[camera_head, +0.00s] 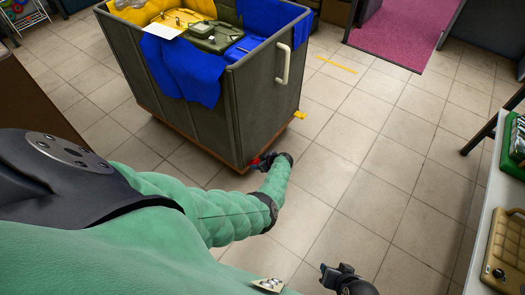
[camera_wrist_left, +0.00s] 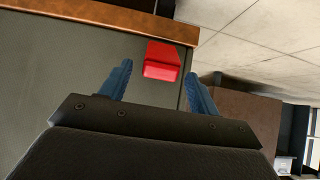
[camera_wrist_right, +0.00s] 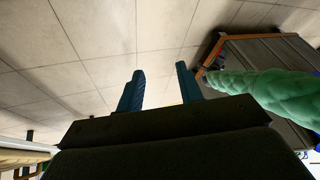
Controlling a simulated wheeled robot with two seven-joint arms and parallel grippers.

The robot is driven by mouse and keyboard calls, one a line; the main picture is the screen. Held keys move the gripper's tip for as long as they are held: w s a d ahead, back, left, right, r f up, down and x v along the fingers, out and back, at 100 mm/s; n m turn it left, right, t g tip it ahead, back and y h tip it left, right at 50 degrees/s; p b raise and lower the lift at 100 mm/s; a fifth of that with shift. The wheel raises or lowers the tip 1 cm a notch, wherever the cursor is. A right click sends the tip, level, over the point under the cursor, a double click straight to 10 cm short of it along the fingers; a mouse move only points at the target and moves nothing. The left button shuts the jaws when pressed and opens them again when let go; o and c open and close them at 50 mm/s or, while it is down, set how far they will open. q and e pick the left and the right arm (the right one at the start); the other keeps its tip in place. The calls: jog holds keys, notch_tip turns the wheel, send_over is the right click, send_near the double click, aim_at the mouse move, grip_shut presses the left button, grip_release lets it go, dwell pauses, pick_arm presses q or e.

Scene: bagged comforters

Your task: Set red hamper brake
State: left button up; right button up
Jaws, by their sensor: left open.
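The red brake (camera_wrist_left: 162,60) is a small red block low on the grey hamper's (camera_head: 213,105) side, by its brown base edge. In the left wrist view it lies between and beyond my left gripper's fingertips (camera_wrist_left: 158,72), which are open and do not visibly grip it. In the head view a bit of red (camera_head: 254,161) shows at the hamper's lower near corner, beside my left gripper (camera_head: 266,160), which partly hides it. My right gripper (camera_wrist_right: 161,76) is open and empty; in the head view it is at the bottom (camera_head: 335,274), away from the hamper.
The hamper holds blue cloth (camera_head: 187,66) and yellow and green bagged items. A yellow tab (camera_head: 300,115) shows at its right lower corner. A white table (camera_head: 492,235) with green and tan bags stands at right. Tiled floor (camera_head: 385,165) between is clear.

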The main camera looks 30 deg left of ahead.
aim_at(257, 161)
pick_arm(q)
jog(key=p+v, duration=0.1)
jog(key=v, duration=0.1)
jog(key=shift+d+r+p, duration=0.2)
jog(key=shift+r+p, duration=0.1)
jog(key=shift+p, duration=0.1)
jog(key=shift+d+r, duration=0.15)
jog(key=shift+d, duration=0.1)
pick_arm(e)
notch_tip(257, 161, up, 7)
jog(key=s+d+g, duration=0.1)
jog(key=d, duration=0.1)
jog(key=shift+s+d+f+h, duration=0.15)
jog(key=shift+s+d+h, duration=0.05)
jog(key=shift+h, duration=0.2)
